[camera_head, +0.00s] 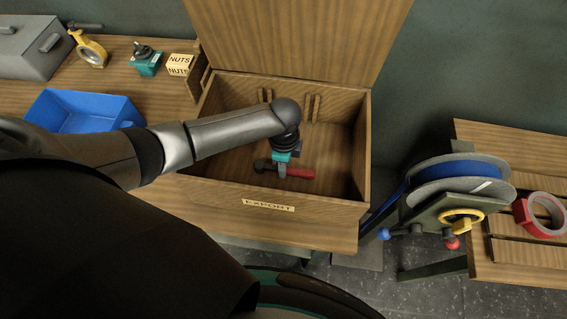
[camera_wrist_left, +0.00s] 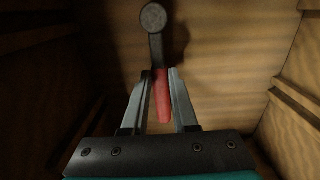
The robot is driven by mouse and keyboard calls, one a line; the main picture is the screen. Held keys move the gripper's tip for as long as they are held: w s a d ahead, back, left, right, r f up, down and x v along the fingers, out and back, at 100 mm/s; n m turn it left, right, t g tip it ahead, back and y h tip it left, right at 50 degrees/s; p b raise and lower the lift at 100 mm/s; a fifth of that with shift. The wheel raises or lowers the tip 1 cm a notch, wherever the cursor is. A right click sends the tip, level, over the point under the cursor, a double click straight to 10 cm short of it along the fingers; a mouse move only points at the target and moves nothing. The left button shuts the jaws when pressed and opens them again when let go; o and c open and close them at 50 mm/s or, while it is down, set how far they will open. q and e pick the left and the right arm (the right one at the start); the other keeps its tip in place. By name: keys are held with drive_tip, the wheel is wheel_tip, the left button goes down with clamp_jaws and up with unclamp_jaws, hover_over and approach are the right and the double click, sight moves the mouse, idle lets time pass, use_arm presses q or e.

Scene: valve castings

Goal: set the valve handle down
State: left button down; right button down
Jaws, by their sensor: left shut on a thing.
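The valve handle, with a red grip (camera_head: 301,173) and a dark arm ending in a round hub, is inside the open wooden box marked EXPORT (camera_head: 198,187). My left gripper (camera_head: 282,171) reaches down into the box and is shut on the handle. In the left wrist view, the fingers of the gripper (camera_wrist_left: 161,76) stand on both sides of the handle (camera_wrist_left: 163,98), and the hub points away from the gripper. A shadow lies beside the handle; whether it touches the box floor I cannot tell. My right gripper is not in view.
The box lid (camera_head: 300,35) stands open behind. On the left bench are a blue tray (camera_head: 125,108), a NUTS box (camera_head: 179,65), a teal valve (camera_head: 145,62), a yellow-ringed valve (camera_head: 91,50) and a grey case (camera_head: 30,50). A reel stand (camera_head: 440,207) and red tape (camera_head: 526,214) are right.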

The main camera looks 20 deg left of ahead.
use_arm(q)
drive_tip(key=shift+f, duration=0.25)
drive_tip(key=c, duration=0.6)
unclamp_jaws()
wheel_tip(320, 180, up, 15)
drive_tip(key=p, duration=0.1)
drive_tip(key=shift+r+p, duration=0.15)
drive_tip(key=shift+p, duration=0.15)
idle(0.5)
